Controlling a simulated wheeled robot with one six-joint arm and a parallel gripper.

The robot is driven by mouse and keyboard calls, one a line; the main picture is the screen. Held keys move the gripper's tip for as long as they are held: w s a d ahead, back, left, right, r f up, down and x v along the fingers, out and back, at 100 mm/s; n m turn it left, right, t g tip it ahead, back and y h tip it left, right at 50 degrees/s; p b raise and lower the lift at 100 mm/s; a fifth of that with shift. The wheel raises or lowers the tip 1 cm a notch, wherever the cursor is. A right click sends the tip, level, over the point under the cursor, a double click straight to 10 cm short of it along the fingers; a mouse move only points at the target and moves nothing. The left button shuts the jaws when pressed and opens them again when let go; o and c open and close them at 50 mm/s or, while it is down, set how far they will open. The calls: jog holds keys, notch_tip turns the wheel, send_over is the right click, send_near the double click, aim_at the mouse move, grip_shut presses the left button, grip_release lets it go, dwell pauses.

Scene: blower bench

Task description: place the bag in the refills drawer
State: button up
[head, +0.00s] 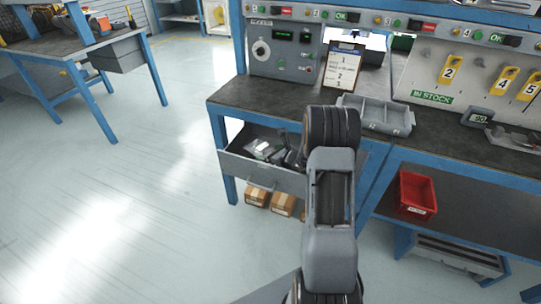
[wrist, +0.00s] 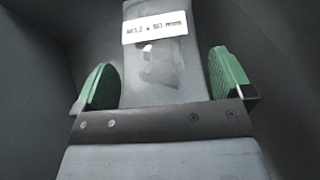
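The bag (wrist: 165,70) is a pale grey, partly see-through pouch with a white printed label (wrist: 155,27). In the wrist view it lies between the green pads of my gripper (wrist: 163,75). The pads are wide apart, one on each side of the bag, with narrow gaps showing, so my gripper looks open around it. Plain dark grey surfaces surround it. In the head view an open grey drawer (head: 235,166) hangs under the bench, with pale and dark items (head: 265,150) inside. My arm covers its right part and hides most of my gripper.
The bench top (head: 240,97) holds a control box (head: 285,52), a clipboard (head: 341,65) and a grey divided tray (head: 375,114). A red bin (head: 416,196) sits on the lower shelf at right. Cardboard boxes (head: 283,204) stand below the drawer.

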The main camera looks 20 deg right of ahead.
jog(key=shift+r, duration=0.1)
jog(key=shift+r+p, duration=0.25)
jog(key=shift+p, duration=0.1)
jog(key=v, duration=0.2)
jog(key=p+v, duration=0.1)
jog(key=v, duration=0.3)
jog(key=shift+s+r+p, duration=0.1)
jog(key=shift+r+p, duration=0.3)
jog(key=shift+s+d+r, duration=0.15)
jog(key=shift+s+d, duration=0.1)
jog(key=shift+s, duration=0.3)
